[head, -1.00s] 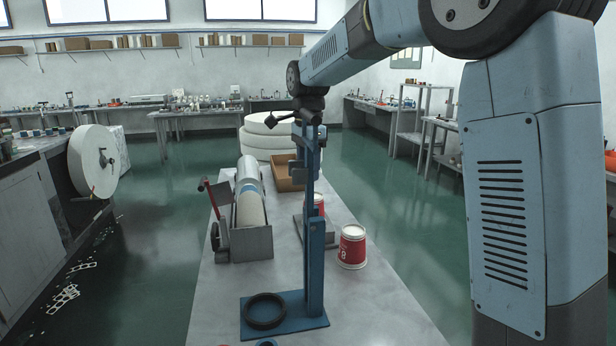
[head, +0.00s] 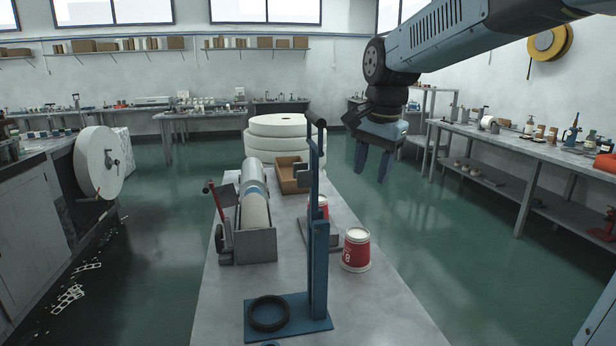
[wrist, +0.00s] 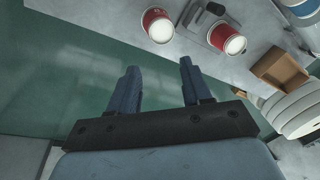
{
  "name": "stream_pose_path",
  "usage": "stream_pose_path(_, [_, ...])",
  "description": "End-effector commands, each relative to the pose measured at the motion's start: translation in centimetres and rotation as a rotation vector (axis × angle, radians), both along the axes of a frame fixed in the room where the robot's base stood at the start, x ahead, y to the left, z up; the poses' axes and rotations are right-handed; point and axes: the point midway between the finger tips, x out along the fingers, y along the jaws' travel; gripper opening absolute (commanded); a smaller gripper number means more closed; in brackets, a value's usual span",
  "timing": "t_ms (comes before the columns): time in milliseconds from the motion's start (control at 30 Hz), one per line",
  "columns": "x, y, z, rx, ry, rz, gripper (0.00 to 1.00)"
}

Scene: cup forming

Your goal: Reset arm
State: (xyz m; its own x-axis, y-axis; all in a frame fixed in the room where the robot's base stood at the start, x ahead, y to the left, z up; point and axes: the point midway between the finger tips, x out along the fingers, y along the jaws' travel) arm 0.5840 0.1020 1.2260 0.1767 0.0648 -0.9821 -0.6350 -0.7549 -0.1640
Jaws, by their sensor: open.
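My gripper (head: 373,165) hangs from my arm at the upper right in the head view, above the green floor to the right of the work table (head: 405,315). Its two blue fingers are apart and nothing is between them. In the wrist view my gripper (wrist: 156,75) also shows open and empty over the floor. A red and white cup (head: 356,250) stands on the table's right side. It shows in the wrist view (wrist: 157,26) beyond the fingers. A second red cup (head: 322,206) is partly hidden behind the blue press stand (head: 315,265).
A grey holder with a paper roll (head: 254,212) stands left of the stand, and a cardboard tray (head: 290,174) lies behind. White rolls (head: 278,130) are stacked past the table. A side bench (head: 520,155) runs along the right. Open floor (head: 425,235) lies between.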

Motion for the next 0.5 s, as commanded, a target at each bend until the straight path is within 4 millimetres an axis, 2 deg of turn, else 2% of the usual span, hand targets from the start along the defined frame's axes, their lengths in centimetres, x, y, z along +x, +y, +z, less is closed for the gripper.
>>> stream_pose_path(200, [-5.0, -3.7, 0.1, -0.032, -0.090, 0.159, 0.48])
stream_pose_path(500, [-11.7, -7.3, -1.3, -0.119, -0.206, 0.380, 0.48])
